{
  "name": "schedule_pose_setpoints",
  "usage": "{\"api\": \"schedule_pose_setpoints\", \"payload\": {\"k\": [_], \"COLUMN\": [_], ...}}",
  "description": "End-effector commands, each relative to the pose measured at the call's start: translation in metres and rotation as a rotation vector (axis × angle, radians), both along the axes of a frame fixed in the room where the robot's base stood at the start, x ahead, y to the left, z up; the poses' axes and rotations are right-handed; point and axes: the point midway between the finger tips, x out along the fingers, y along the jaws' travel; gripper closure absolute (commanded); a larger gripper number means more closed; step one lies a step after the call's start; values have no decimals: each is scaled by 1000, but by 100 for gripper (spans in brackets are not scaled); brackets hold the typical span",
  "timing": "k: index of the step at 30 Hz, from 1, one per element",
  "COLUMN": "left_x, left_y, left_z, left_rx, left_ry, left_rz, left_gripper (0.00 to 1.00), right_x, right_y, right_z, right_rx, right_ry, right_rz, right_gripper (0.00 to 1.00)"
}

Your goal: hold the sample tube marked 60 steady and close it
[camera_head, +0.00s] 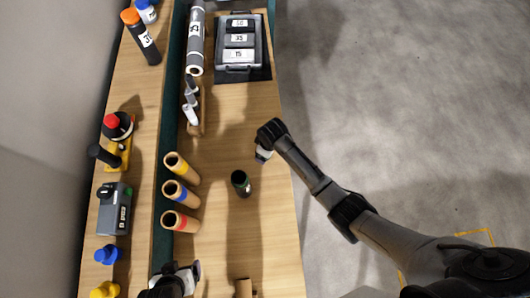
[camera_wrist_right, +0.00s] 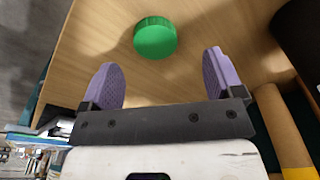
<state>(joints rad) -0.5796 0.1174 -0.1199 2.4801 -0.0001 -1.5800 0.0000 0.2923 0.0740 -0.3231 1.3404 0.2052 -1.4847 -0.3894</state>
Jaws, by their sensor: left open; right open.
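A dark tube (camera_head: 240,184) with a green upper part stands on the bench, apart from both grippers; I cannot read a 60 on it. A large dark shape (camera_wrist_right: 302,35) at the upper right of the right wrist view is probably the same tube. A green ribbed cap (camera_wrist_right: 155,38) lies on the wood there, ahead of and between the fingertips of my right gripper (camera_wrist_right: 165,75). This gripper is open and empty. In the head view my right gripper (camera_head: 264,153) is above the bench's right side, fingers mostly hidden. My left gripper (camera_head: 182,271) is open at the bottom edge.
Three brown rolls with yellow (camera_head: 181,168), blue (camera_head: 181,194) and red (camera_head: 180,221) ends lie left of the tube. A labelled grey case (camera_head: 239,67) sits at the back. An orange-capped dark bottle (camera_head: 146,43) is on the left shelf.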

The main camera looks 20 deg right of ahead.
Motion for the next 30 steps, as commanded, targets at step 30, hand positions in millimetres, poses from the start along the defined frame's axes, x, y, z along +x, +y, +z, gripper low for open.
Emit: {"api": "schedule_pose_setpoints", "payload": {"k": [30], "left_x": [0], "left_y": [2], "left_z": [-10], "left_rx": [6], "left_ry": [1], "left_rz": [-3], "left_gripper": [16], "right_x": [10], "right_y": [0], "right_z": [-49], "right_rx": [-1], "right_ry": [1], "right_rz": [-1], "right_gripper": [29]}}
